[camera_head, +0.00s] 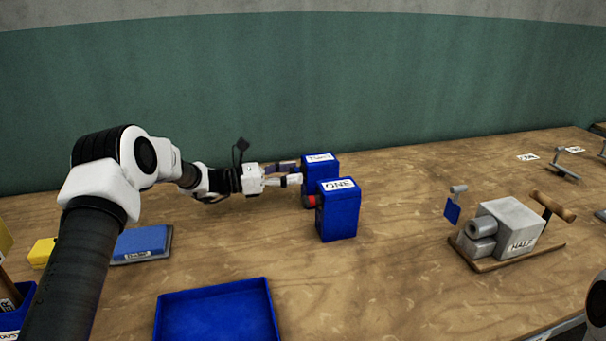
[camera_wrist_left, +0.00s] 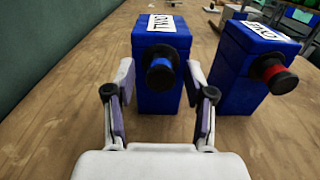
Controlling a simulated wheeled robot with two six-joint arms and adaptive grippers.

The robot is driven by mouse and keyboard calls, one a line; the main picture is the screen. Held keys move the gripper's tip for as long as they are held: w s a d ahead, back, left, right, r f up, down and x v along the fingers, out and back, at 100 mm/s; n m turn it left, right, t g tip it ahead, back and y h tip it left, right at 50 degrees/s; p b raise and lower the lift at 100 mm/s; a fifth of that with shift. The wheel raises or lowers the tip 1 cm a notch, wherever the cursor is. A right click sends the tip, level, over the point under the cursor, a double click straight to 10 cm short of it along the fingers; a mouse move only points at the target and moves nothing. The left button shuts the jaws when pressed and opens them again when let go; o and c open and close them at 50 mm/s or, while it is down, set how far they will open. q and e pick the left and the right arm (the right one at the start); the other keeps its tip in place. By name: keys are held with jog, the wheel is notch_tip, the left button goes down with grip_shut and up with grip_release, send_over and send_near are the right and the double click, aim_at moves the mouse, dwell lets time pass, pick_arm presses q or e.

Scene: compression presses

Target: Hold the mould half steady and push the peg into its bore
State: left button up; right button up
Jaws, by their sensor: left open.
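The grey mould half (camera_head: 508,224), labelled HALF, sits on a wooden base at the right of the bench in the head view. Grey cylinders stick out of its left side. Two blue boxes, TWO (camera_head: 318,173) and ONE (camera_head: 338,213), stand at the middle. In the left wrist view, box TWO (camera_wrist_left: 158,100) carries a black knob with a blue collar (camera_wrist_left: 160,66), and box ONE (camera_wrist_left: 240,75) one with a red collar (camera_wrist_left: 272,72). I cannot tell whether either is the peg. My left gripper (camera_head: 296,174) is open, its fingers (camera_wrist_left: 160,74) either side of box TWO's knob, apart from it.
An empty-looking blue tray (camera_head: 215,312) lies at the front. A blue block on a grey base (camera_head: 142,243) and a yellow block (camera_head: 41,252) lie at the left. A wooden handle (camera_head: 553,206) rises beside the mould half. The bench between box ONE and the mould half is mostly clear.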

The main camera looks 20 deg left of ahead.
pick_arm(q)
grip_shut()
jog(key=shift+s+a, duration=0.1)
jog(key=shift+a, duration=0.1)
jog(key=shift+v, duration=0.8)
jog(key=shift+a, duration=0.1)
jog(key=shift+p+v, duration=0.4)
jog(key=shift+v, duration=1.35)
jog(key=shift+s, duration=0.1)
jog(key=shift+v, duration=1.95)
